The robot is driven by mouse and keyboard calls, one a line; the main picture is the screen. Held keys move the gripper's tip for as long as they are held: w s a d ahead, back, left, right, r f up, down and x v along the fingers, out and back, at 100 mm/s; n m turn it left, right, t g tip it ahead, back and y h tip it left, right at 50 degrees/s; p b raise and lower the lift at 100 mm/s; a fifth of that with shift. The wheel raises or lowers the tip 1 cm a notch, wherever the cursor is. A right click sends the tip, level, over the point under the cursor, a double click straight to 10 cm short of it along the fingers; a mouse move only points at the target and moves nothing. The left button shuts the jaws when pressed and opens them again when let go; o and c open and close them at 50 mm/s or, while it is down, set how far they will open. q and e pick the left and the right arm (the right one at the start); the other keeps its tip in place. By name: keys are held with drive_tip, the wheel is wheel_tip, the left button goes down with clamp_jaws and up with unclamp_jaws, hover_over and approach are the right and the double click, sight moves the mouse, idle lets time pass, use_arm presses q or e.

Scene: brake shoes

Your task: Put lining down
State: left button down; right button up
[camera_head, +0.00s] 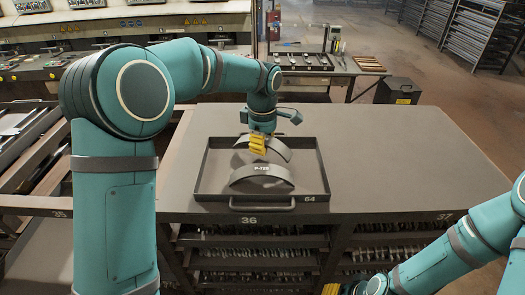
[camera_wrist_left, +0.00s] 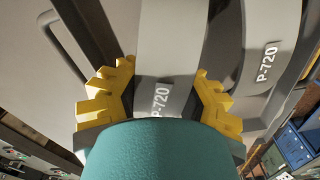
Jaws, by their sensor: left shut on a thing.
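My left gripper (camera_head: 258,145) has yellow fingers and reaches down over the dark tray (camera_head: 201,180) on the grey cabinet top. It is shut on a curved grey lining (camera_head: 281,148) at the rear of the tray; I cannot tell whether this lining touches the tray floor. In the left wrist view the held lining (camera_wrist_left: 165,45), marked P-720, lies between the yellow fingers (camera_wrist_left: 163,98). A second lining (camera_head: 262,174), also marked P-720, stands arched at the front of the tray; it also shows in the left wrist view (camera_wrist_left: 265,62). My right gripper (camera_head: 331,289) is mostly cut off at the bottom edge.
The cabinet top (camera_head: 400,165) is clear to the right of the tray. The tray has a front handle (camera_head: 262,205). Shelves full of parts (camera_head: 255,253) are below. A workbench (camera_head: 315,68) and a dark bin (camera_head: 398,90) stand behind.

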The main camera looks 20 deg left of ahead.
use_arm(q)
drive_tip(key=shift+f, duration=1)
drive_tip(key=shift+f, duration=0.15)
drive_tip(key=c, duration=0.7)
unclamp_jaws()
wheel_tip(320, 180, up, 12)
drive_tip(key=shift+r+p, duration=0.2)
drive_tip(key=shift+p, duration=0.1)
